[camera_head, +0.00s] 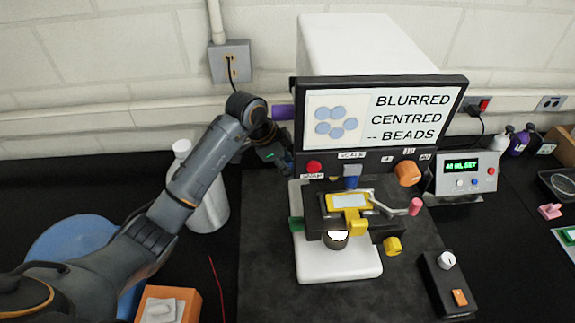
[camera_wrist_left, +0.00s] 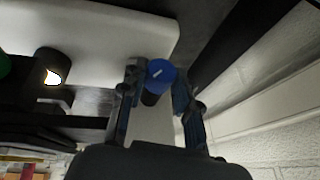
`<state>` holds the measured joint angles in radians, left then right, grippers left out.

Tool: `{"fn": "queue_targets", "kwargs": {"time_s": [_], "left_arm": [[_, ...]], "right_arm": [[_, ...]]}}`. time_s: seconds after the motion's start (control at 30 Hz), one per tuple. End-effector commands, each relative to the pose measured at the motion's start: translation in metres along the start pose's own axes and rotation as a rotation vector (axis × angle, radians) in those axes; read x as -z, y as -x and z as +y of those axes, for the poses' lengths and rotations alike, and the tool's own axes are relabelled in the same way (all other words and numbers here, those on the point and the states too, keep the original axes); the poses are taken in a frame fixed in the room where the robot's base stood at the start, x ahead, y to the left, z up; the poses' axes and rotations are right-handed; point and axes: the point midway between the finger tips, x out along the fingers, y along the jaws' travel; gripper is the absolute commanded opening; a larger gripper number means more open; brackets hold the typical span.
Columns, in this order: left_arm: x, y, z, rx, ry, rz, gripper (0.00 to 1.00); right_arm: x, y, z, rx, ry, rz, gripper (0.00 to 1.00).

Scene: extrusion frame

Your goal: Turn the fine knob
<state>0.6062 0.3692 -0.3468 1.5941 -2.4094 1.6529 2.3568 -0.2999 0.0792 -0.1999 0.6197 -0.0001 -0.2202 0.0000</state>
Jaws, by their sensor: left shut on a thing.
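A microscope (camera_head: 312,265) with a white base stands on a dark mat in the head view. In the left wrist view a blue knob (camera_wrist_left: 161,72) with a white mark sits between the two fingers of my left gripper (camera_wrist_left: 156,92), which is shut on it. In the head view my left gripper (camera_head: 272,152) reaches to the left rear side of the microscope, and the blue knob is hidden there. The screen (camera_head: 380,110) reads "BLURRED", "CENTRED" and "-- BEADS". An orange knob (camera_head: 407,173) and a yellow knob (camera_head: 393,246) show on the right side. My right gripper is out of view.
A grey bottle (camera_head: 207,195) stands close beside my left arm. A purple part (camera_head: 283,112) sticks out left of the screen. A control box (camera_head: 467,172) with a green display stands at right, and a small black box (camera_head: 447,285) lies at front right.

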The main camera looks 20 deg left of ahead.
Motion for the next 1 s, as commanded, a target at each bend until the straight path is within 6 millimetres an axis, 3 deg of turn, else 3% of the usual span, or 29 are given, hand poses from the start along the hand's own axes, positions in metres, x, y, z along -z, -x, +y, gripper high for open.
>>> {"fn": "queue_targets", "kwargs": {"time_s": [0.6, 1.0], "left_arm": [[-0.002, -0.006, 0.008, 0.387, -0.159, 0.005, 0.00], [0.000, -0.001, 0.008, 0.458, -0.188, 0.003, 0.00]], "right_arm": [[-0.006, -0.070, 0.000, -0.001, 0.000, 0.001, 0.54], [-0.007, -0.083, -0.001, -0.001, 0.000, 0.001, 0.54]]}}
